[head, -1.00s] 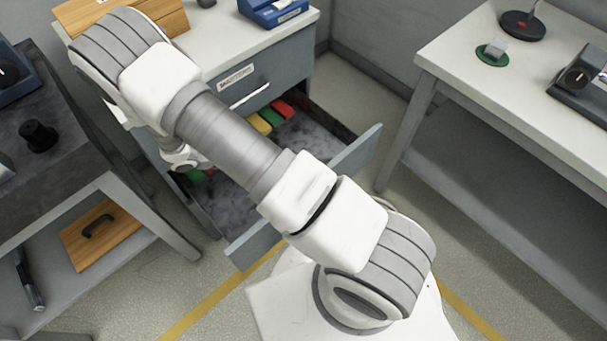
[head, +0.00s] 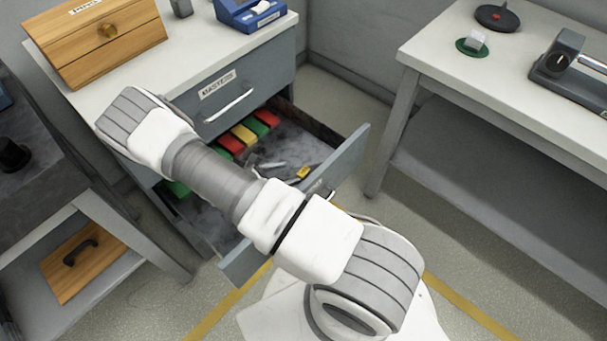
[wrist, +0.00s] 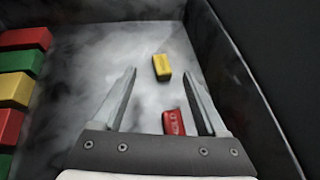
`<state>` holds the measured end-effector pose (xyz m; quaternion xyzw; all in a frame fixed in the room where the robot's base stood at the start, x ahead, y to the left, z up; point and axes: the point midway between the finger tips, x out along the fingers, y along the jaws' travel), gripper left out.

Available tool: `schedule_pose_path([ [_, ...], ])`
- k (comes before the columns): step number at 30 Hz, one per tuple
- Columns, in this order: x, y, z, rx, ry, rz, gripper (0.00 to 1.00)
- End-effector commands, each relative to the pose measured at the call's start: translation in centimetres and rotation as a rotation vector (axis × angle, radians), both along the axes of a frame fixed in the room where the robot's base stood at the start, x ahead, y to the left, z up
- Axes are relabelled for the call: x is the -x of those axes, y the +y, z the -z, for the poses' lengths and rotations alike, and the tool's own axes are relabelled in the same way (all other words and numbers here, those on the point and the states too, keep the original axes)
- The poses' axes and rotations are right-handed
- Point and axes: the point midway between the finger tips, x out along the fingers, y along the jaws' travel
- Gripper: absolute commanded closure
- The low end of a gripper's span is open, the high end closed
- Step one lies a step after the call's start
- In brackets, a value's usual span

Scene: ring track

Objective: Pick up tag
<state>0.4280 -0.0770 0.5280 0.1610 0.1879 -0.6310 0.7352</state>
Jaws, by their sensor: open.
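A yellow tag (wrist: 161,67) lies on the grey drawer floor, between and just beyond my fingertips in the wrist view. It also shows in the head view (head: 303,173). A red tag (wrist: 173,122) with white lettering lies nearer, between my fingers beside the right one, partly cut off by the gripper body. My gripper (wrist: 160,74) is open, with nothing held. I cannot tell its height above the drawer floor. In the head view my arm hides most of the gripper.
The open drawer (head: 347,166) has dark side walls, one close to the right of my gripper. A row of red, yellow and green blocks (wrist: 15,89) lines the left. A wooden box (head: 95,40) and blue device (head: 250,14) stand on the cabinet. A white table (head: 440,50) is right.

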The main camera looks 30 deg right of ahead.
Motion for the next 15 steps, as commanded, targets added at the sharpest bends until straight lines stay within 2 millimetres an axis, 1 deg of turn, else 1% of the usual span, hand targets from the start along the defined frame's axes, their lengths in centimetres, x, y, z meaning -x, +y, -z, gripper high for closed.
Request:
schedule_pose_path([
  [8, -0.1, -1.5, 1.0, 0.001, 0.001, 0.002, 0.25],
  [12, -0.2, -3.2, 2.4, 0.002, 0.001, 0.003, 0.25],
  [15, -0.4, -4.4, 3.0, 0.000, -0.001, 0.003, 0.25],
])
